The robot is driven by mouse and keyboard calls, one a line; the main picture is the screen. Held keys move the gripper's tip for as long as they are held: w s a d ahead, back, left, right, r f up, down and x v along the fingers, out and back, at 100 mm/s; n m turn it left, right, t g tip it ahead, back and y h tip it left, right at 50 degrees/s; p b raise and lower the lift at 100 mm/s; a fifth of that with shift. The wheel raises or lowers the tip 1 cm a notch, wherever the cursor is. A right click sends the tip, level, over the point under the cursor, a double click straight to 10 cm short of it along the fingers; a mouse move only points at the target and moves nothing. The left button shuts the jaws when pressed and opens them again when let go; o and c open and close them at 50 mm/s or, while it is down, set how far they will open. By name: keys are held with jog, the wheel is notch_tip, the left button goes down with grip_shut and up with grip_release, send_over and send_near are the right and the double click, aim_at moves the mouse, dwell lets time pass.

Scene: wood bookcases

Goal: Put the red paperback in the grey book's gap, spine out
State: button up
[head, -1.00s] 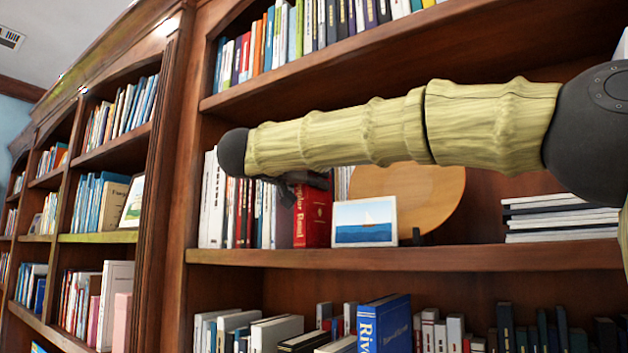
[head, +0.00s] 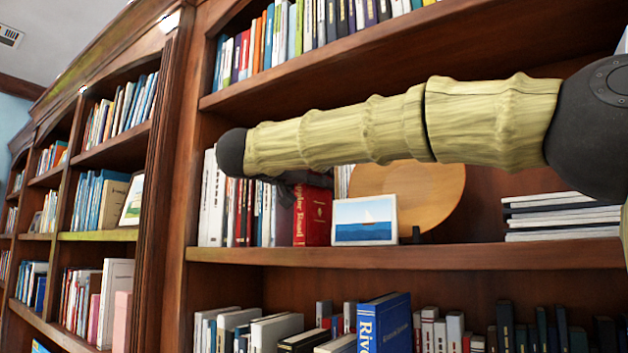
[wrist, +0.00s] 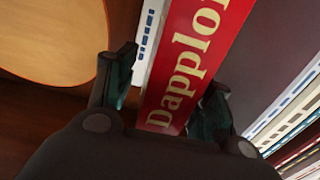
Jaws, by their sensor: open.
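The red paperback (head: 318,217) stands on the middle shelf, between a row of upright books and a framed sailboat picture. In the wrist view the red paperback (wrist: 185,65) shows a bright red face with pale lettering, part of a title. My gripper (wrist: 165,100) is open, with one dark green finger on each side of that red face. I cannot tell whether the fingers touch it. In the head view my gripper (head: 288,188) is at the upper part of the paperback, partly hidden by my arm. I cannot make out the grey book or its gap for certain.
The sailboat picture (head: 364,220) and a round wooden plate (head: 440,190) stand right of the paperback. A flat stack of books (head: 560,216) lies farther right. Pale upright books (wrist: 292,105) show in the wrist view. The shelf above (head: 420,45) is close over my arm.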

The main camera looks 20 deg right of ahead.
jog(key=v, duration=1.2)
jog(key=shift+w+r, duration=0.1)
jog(key=shift+r, duration=0.05)
